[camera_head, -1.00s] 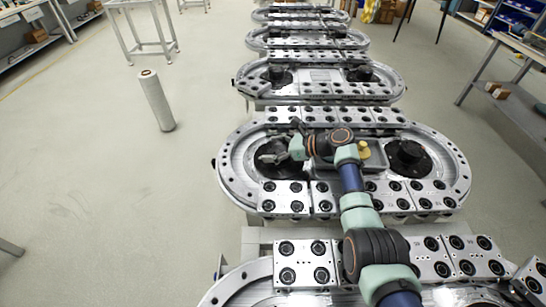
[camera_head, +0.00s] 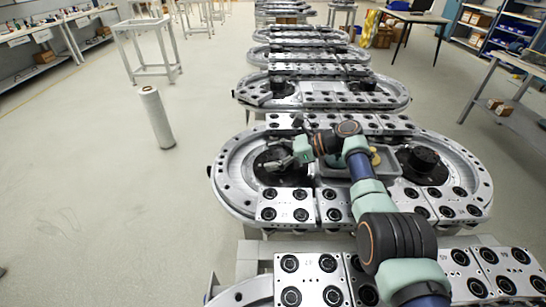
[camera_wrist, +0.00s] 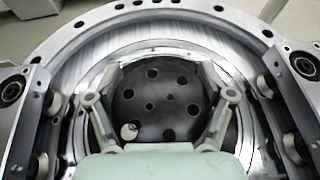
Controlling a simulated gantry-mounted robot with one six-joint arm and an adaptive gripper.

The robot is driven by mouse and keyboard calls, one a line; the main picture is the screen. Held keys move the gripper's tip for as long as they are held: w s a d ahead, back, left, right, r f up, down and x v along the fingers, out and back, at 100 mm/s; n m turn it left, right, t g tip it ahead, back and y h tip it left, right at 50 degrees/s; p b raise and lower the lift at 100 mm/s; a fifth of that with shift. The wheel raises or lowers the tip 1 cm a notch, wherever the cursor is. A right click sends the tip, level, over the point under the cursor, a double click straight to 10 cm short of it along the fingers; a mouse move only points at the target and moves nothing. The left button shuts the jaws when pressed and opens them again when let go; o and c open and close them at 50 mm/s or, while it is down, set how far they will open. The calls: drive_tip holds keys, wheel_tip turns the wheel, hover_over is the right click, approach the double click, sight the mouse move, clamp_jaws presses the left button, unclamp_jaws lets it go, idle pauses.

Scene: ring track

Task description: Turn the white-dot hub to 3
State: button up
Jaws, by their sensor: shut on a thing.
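The white-dot hub (camera_wrist: 160,98) is a dark round disc with several holes, inside the silver ring track in the wrist view. Its white dot (camera_wrist: 129,131) sits at the lower left of the disc. My gripper (camera_wrist: 158,78) has one finger on each side of the hub and is shut on it. In the head view my gripper (camera_head: 280,153) is at the black hub area (camera_head: 290,179) in the left end of the ring track (camera_head: 226,180). My gripper partly hides the hub there. No readable 3 shows in either view.
A second black hub (camera_head: 424,159) stands in the right end of the same track. Plates with black rollers (camera_head: 286,205) line the near side. More ring tracks (camera_head: 325,97) stand behind. A white cylinder (camera_head: 157,118) stands on the open floor to the left.

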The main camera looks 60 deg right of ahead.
sight(273, 153)
drive_tip(key=o, duration=1)
drive_tip(key=shift+o, duration=0.2)
drive_tip(key=shift+r, duration=0.1)
wheel_tip(273, 153, up, 10)
drive_tip(key=shift+f, duration=0.1)
